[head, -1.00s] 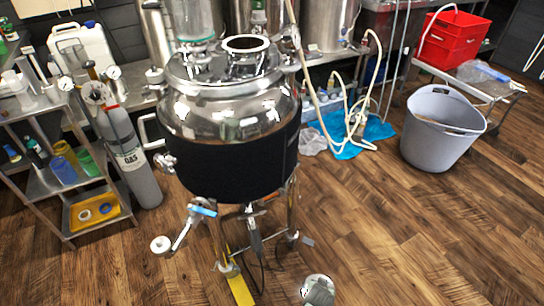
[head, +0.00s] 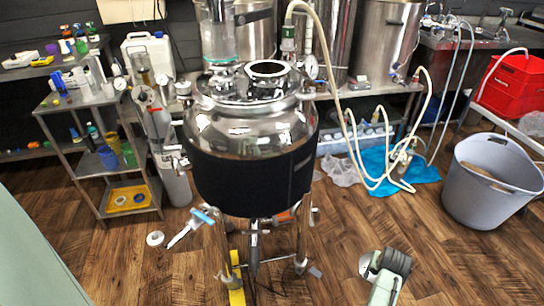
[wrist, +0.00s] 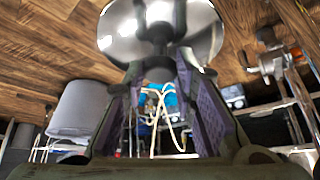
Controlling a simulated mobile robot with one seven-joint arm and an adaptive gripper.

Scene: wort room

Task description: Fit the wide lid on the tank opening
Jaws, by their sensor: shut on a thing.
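The steel tank (head: 250,135) with a black jacket stands on legs in the middle of the head view. Its round opening (head: 268,68) has a pale rim and sits uncovered on top, right of a glass cylinder. My gripper (head: 390,262) is low at the right of the tank, apart from it. It is shut on the wide lid (head: 366,264), a shiny metal disc that looks tilted on edge. In the wrist view the lid (wrist: 118,30) is at the top, its dark central knob between my gripper's fingers (wrist: 160,68). The lid's far side is hidden.
A cream hose (head: 335,90) hangs behind the tank's right side. A grey bin (head: 490,190) stands at the right, and a shelf rack (head: 75,148) at the left. Open floor surrounds my gripper.

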